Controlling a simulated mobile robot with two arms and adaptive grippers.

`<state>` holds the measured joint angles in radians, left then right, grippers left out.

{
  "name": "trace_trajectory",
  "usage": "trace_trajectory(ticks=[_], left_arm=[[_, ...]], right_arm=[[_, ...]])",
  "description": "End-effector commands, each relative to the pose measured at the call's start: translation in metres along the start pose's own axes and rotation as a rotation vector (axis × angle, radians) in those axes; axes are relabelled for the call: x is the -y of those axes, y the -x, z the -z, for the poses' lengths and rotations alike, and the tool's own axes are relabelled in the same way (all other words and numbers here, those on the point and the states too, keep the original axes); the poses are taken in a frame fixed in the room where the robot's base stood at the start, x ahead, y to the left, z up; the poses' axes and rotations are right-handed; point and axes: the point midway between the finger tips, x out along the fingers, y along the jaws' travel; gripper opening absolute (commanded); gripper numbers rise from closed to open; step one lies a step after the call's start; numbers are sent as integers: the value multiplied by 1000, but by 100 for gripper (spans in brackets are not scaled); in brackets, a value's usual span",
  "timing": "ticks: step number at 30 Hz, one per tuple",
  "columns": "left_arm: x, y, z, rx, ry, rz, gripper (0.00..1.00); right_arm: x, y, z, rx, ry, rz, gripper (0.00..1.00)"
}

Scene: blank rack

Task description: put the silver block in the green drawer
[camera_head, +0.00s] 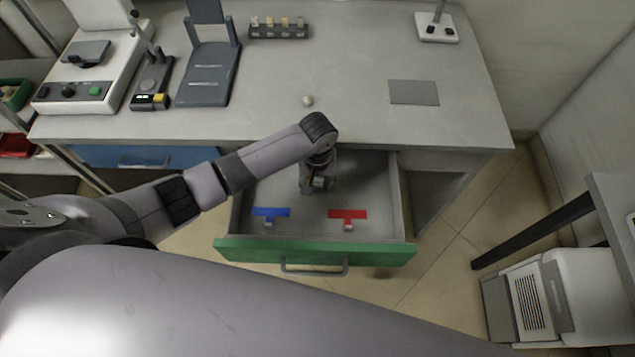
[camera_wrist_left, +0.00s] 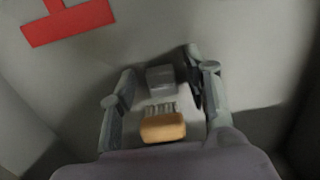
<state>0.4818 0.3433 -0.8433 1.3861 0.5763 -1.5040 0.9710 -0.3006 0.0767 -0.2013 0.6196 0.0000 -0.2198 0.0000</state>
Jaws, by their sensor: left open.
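The green drawer (camera_head: 350,252) is pulled out below the bench top. My left gripper (camera_head: 318,186) points down inside it. In the left wrist view my left gripper (camera_wrist_left: 161,80) is open, its fingers on either side of a small grey cube, the silver block (camera_wrist_left: 160,77), over the pale drawer floor. I cannot tell whether the fingers touch it. A tan ribbed piece (camera_wrist_left: 163,128) shows nearer the camera between the fingers; what it is is unclear. In the head view the block cannot be made out. My right gripper is out of view.
A red T-shaped mark (camera_head: 347,214) and a blue one (camera_head: 271,212) lie on the drawer floor. A blue drawer front (camera_head: 142,157) is at left. On the bench are a small pale ball (camera_head: 307,100), a grey plate (camera_head: 414,92) and a vial rack (camera_head: 278,30).

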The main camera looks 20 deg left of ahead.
Motion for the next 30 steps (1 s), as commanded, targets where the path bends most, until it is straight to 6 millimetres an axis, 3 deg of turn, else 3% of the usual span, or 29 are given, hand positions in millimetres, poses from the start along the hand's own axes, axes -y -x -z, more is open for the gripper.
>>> trace_trajectory(ticks=[16, 21, 30], left_arm=[[-1, 102, 1, -2, 0, -3, 44], [-1, 117, 0, -1, -1, -2, 44], [0, 120, 0, 0, 0, -1, 44]], right_arm=[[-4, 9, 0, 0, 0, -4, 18], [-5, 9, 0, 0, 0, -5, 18], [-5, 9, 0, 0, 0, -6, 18]])
